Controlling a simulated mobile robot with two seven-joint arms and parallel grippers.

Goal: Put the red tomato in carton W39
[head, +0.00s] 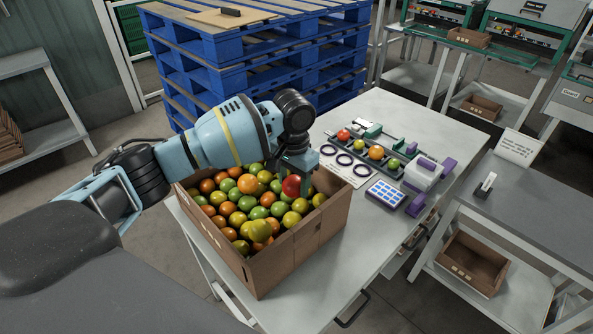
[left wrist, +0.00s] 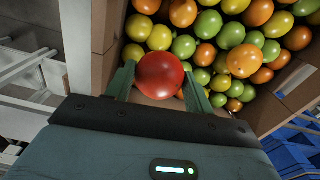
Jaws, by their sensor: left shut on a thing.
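The red tomato (head: 291,186) is held between the fingers of my left gripper (head: 298,172), over the right part of a big open carton (head: 290,262) full of green, yellow and orange tomatoes. In the left wrist view the red tomato (left wrist: 160,76) sits between the green fingers of my left gripper (left wrist: 160,84), with the carton's fruit beyond it. Whether it touches the fruit below I cannot tell. No carton label reads clearly as W39. A brown carton (head: 471,268) stands on the lower shelf at the right. My right gripper is not in view.
On the white table (head: 340,250) are a rack (head: 365,151) with several tomatoes, a sheet (head: 347,166) with black rings, a blue keypad (head: 385,194) and a white-and-purple device (head: 424,175). A grey table (head: 530,210) stands right. Blue pallets (head: 250,70) stand behind.

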